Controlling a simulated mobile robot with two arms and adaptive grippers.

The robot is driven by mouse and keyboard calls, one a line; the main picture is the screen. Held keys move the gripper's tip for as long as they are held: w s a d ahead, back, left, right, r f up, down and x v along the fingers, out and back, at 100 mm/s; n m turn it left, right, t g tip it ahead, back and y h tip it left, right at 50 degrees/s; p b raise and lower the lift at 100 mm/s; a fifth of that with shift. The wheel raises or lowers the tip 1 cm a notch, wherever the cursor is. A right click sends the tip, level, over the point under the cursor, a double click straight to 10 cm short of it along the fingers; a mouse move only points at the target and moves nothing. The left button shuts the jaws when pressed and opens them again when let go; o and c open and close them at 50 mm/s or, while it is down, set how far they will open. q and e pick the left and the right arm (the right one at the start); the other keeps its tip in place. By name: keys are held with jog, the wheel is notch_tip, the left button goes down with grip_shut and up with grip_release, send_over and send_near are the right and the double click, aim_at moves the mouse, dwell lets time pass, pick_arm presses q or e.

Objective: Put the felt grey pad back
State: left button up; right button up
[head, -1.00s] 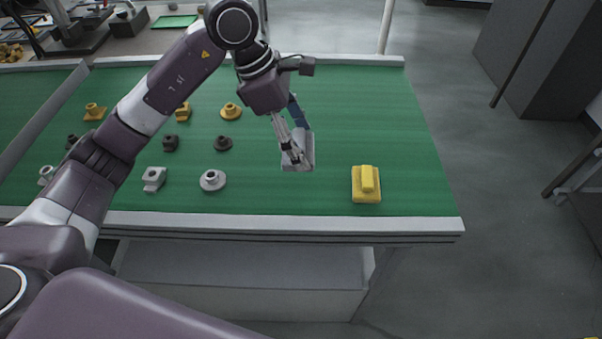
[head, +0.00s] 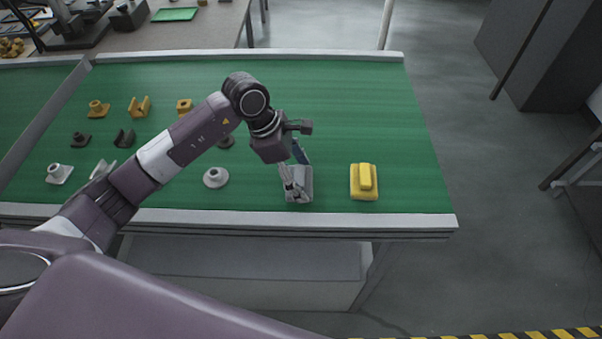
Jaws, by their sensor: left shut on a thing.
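The grey pad (head: 303,184) is at the front of the green table top, left of a similar yellow pad (head: 364,184). My left gripper (head: 293,187) reaches down from above and is shut on the grey pad, partly hiding it. The grey pad is roughly level with the yellow one, with a clear strip of green between them. I cannot tell whether the grey pad touches the surface or is just above it. My right gripper is not in view.
Several orange, dark and white parts stand on the green table top (head: 340,100) at the left, some behind my arm. A white flanged part (head: 215,177) is nearest on that side. A pale rim (head: 400,218) runs along the front. The back right is clear.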

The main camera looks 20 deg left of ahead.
pick_arm(q)
jog(key=shift+f+b, duration=0.2)
jog(key=shift+b, duration=0.1)
jog(key=o, duration=1.1)
jog(key=shift+r, duration=0.1)
jog(key=shift+r, duration=0.1)
jog(key=shift+a+r, duration=0.1)
jog(key=shift+r, duration=0.15)
jog(key=b+v, duration=0.2)
jog(key=v, duration=0.9)
jog(key=shift+r+b, duration=0.25)
jog(key=shift+b, duration=0.15)
